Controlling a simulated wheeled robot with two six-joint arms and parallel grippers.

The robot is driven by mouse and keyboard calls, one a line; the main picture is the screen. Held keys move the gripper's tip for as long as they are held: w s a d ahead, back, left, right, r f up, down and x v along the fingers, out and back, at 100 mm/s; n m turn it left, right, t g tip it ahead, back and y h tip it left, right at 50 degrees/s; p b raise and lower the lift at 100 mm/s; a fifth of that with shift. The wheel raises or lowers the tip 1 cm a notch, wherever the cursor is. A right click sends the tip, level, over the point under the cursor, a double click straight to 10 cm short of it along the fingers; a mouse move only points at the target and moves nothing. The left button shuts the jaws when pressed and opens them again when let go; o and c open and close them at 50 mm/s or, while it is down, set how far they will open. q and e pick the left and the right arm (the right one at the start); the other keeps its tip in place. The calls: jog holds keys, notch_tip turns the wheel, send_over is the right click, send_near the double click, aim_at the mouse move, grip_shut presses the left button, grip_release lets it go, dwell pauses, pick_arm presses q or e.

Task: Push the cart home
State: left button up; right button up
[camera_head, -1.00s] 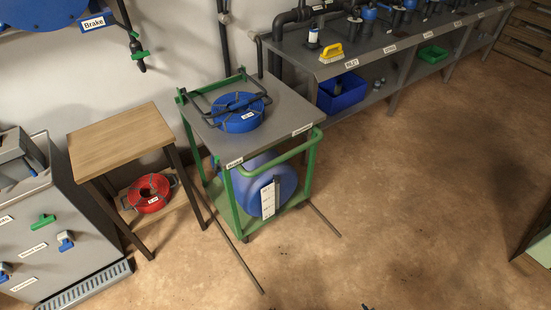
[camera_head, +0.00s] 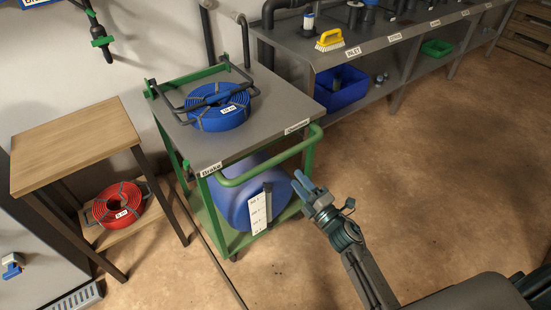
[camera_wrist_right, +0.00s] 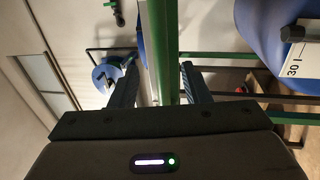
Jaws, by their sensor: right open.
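The cart (camera_head: 277,103) has a green frame, a grey top and a green push handle (camera_head: 268,163) along its front. A blue hose coil (camera_head: 218,117) lies on top and a blue barrel (camera_head: 236,207) sits on its lower shelf. My right gripper (camera_head: 306,184) is open and empty, just in front of the handle's right part. In the right wrist view a green bar (camera_wrist_right: 159,45) runs between the lines of the open fingers (camera_wrist_right: 158,78). I cannot tell whether it lies between the fingertips or beyond them. My left gripper is not in view.
A wooden-topped table (camera_head: 75,142) stands left of the cart, with a red hose coil (camera_head: 118,203) on its lower shelf. A grey bench (camera_head: 375,48) with a blue bin (camera_head: 341,92) stands behind right. A dark floor rail (camera_head: 213,250) runs beside the cart. Brown floor is open at right.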

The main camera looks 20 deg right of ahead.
aim_at(280, 159)
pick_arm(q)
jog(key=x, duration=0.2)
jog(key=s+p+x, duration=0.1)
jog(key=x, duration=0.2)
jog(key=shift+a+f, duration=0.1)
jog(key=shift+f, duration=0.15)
pick_arm(e)
jog(key=x, duration=1)
grip_shut()
